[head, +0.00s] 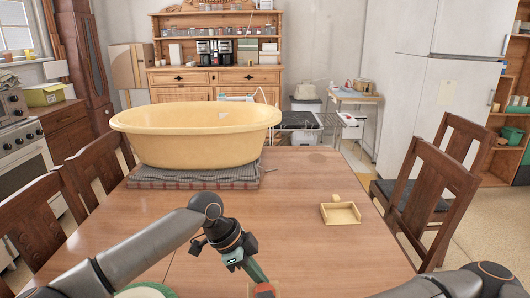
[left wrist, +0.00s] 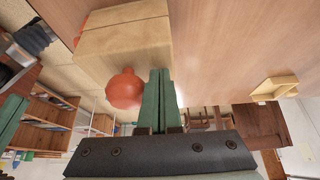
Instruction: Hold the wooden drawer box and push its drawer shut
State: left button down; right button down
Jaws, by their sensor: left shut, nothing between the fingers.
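A light wooden box (left wrist: 125,48) with a red top edge and a round red knob (left wrist: 125,90) shows close up in the left wrist view. In the head view only a small red and wooden part (head: 263,289) shows at the bottom edge. My left gripper (head: 256,274) is shut and empty; its green fingers (left wrist: 160,78) are beside the red knob, and I cannot tell whether they touch it. How far the box's drawer is open is not visible. My right arm shows at the bottom right, but its gripper is out of view.
A small open wooden tray (head: 340,213) with a block on its far side lies on the table (head: 300,240). A yellow tub (head: 195,135) stands on folded cloth (head: 195,178) at the back left. Chairs (head: 430,185) line both sides. The table's middle is clear.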

pick_arm(q)
jog(key=shift+r+p, duration=2.35)
jog(key=shift+r, duration=0.1)
